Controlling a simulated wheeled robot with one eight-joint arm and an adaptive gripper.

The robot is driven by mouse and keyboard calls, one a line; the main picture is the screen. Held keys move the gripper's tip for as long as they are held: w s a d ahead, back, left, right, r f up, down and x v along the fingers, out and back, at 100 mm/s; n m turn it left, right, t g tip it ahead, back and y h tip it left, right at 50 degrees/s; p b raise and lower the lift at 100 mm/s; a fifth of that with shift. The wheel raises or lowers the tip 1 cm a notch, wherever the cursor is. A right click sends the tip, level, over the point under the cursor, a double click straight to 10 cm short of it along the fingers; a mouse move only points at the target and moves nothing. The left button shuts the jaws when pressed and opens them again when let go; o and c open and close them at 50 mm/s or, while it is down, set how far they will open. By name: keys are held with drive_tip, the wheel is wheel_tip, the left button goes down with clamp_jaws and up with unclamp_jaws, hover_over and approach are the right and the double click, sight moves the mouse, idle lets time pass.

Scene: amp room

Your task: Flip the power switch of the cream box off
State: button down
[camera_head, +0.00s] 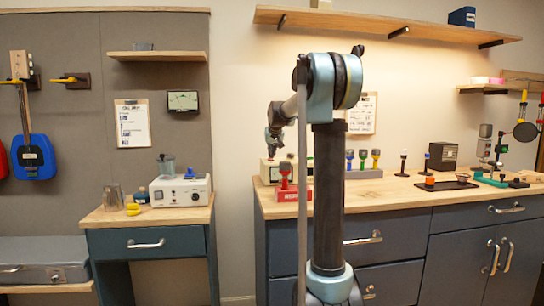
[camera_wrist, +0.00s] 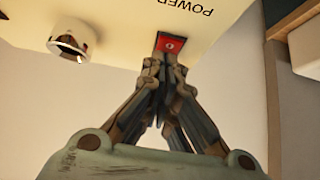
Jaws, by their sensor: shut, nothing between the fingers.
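The cream box (camera_head: 266,173) stands at the left end of the long wooden counter, partly hidden behind my arm in the head view. In the wrist view its cream face (camera_wrist: 120,18) fills the top, with an upside-down POWER label. A red power switch (camera_wrist: 171,42) with a white mark sits below the label, and a silver knob (camera_wrist: 70,42) is to its left. My gripper (camera_wrist: 160,62) is shut and empty, its fingertips right at the switch's lower edge. I cannot tell whether they touch it. In the head view my gripper (camera_head: 272,155) is just above the cream box.
A red-based stand (camera_head: 287,188) is close to the cream box's right. Several coloured-top tools (camera_head: 363,160) stand farther right on the counter (camera_head: 400,198). A white device (camera_head: 180,191) sits on the separate left desk. A wooden edge (camera_wrist: 292,20) shows at the wrist view's right.

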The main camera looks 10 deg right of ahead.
drive_tip(key=shift+w+r, duration=0.1)
drive_tip(key=shift+w, duration=0.25)
drive_tip(key=shift+r, duration=0.55)
drive_tip(key=r, duration=0.2)
drive_tip(key=shift+s+r, duration=0.2)
drive_tip(key=shift+r, duration=0.15)
drive_tip(key=s+f+v, duration=0.1)
drive_tip(key=v, duration=0.9)
drive_tip(key=shift+s, duration=0.15)
drive_tip(key=shift+d+f, duration=0.1)
drive_tip(key=shift+f, duration=0.05)
